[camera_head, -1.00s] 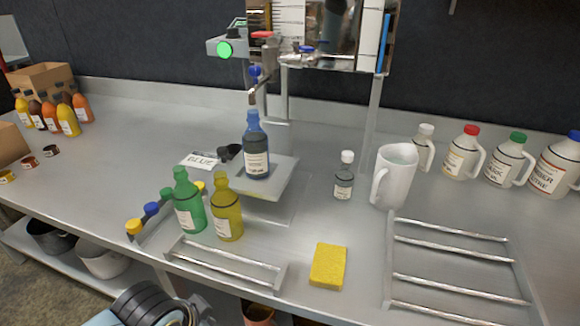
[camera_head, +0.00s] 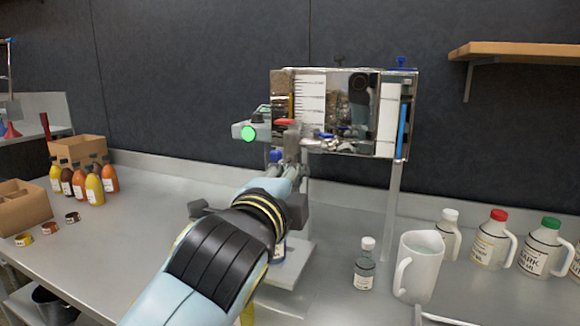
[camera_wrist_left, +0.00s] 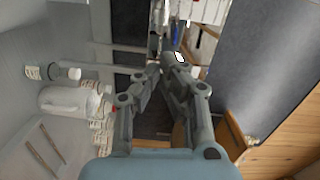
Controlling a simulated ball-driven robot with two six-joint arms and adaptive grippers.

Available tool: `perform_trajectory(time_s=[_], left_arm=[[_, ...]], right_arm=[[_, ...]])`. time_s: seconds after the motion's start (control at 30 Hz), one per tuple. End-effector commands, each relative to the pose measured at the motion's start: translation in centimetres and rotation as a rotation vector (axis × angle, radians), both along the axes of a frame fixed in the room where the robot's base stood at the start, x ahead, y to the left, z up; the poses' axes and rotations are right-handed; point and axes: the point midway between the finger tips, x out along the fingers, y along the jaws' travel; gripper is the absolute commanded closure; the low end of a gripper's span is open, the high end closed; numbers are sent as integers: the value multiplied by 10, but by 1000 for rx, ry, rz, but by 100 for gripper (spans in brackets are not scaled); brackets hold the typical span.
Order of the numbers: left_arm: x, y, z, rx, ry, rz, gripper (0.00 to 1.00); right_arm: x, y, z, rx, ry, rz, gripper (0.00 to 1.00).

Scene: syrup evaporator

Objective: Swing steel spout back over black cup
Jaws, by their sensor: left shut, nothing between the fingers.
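The steel spout (camera_head: 291,146) is below the red tap handle (camera_head: 287,122) on the evaporator's front; its lower part is hidden behind my left gripper. My left gripper (camera_head: 287,172) reaches up to the spout and a small blue knob (camera_head: 276,155). Its fingers are shut with nothing between them, and whether they touch the spout I cannot tell. In the left wrist view the closed fingers (camera_wrist_left: 166,70) point toward the evaporator's fittings. The black cup does not show; my left arm covers that part of the bench. My right gripper is not in view.
The evaporator box (camera_head: 340,110) stands on posts above the bench. A small capped bottle (camera_head: 365,266) and a white pitcher (camera_head: 419,268) stand to the right. Colored bottles (camera_head: 93,188) stand far left.

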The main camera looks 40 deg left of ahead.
Motion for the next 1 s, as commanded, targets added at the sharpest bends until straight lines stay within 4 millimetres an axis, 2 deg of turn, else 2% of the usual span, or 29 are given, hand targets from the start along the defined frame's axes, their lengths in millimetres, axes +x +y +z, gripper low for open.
perform_trajectory(time_s=[0.37, 0.53, 0.87, 1.0], left_arm=[[5, 1, -1, 1, 0, -2, 100], [27, 9, -1, 3, -1, -2, 100], [94, 31, -3, 0, 0, -1, 100], [94, 52, -6, 5, 4, 0, 100]], right_arm=[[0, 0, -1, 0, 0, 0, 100], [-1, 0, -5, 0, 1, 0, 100], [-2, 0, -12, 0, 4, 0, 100], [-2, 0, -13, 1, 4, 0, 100]])
